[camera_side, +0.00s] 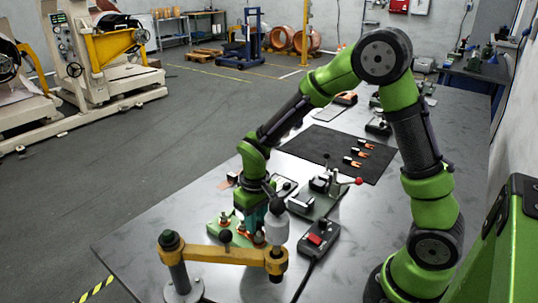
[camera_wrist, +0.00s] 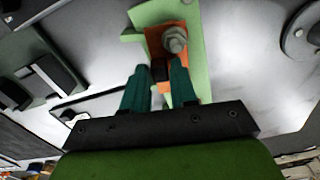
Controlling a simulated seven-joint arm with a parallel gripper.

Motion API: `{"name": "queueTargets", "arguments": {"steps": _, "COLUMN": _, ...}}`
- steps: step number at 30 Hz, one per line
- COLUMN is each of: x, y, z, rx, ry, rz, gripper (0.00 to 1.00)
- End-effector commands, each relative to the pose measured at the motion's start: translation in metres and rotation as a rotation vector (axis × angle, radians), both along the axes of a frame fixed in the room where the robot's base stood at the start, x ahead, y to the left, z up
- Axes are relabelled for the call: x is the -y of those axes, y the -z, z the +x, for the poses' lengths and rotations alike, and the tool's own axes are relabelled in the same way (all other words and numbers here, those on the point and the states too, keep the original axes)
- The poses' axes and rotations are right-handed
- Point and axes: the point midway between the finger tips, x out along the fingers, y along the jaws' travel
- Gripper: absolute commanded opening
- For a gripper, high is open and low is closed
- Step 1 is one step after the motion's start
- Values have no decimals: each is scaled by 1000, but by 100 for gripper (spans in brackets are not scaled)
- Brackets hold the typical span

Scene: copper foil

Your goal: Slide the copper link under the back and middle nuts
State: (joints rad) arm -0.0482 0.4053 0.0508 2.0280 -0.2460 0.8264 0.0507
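In the wrist view, the two teal fingers of my gripper (camera_wrist: 160,78) sit close on both sides of a small black block, which looks like the grip of the copper link (camera_wrist: 158,72). Orange copper shows just beyond the block, beside and around a grey hex nut (camera_wrist: 175,40) on a light green base (camera_wrist: 195,60). I cannot tell whether the copper is under that nut. The other nut is not clear in this view. In the side view, my gripper (camera_side: 254,232) points down at the green base (camera_side: 216,226), and its fingertips are partly hidden by a yellow arm.
A yellow bracket arm (camera_side: 222,254) on a post stands in front of the green base. A black box with a red switch (camera_side: 314,239) and a red-knobbed clamp (camera_side: 335,184) are to the right. A black mat (camera_side: 322,143) holds several black-and-copper links.

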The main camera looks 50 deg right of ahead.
Motion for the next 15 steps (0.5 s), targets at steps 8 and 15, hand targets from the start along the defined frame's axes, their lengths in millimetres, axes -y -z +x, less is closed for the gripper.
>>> {"name": "queueTargets", "arguments": {"steps": 8, "x": 0, "y": -12, "z": 1, "rx": 2, "ry": 0, "rz": 0, "gripper": 27}}
{"name": "queueTargets", "arguments": {"steps": 15, "x": 0, "y": -22, "z": 1, "rx": 3, "ry": 0, "rz": 0, "gripper": 27}}
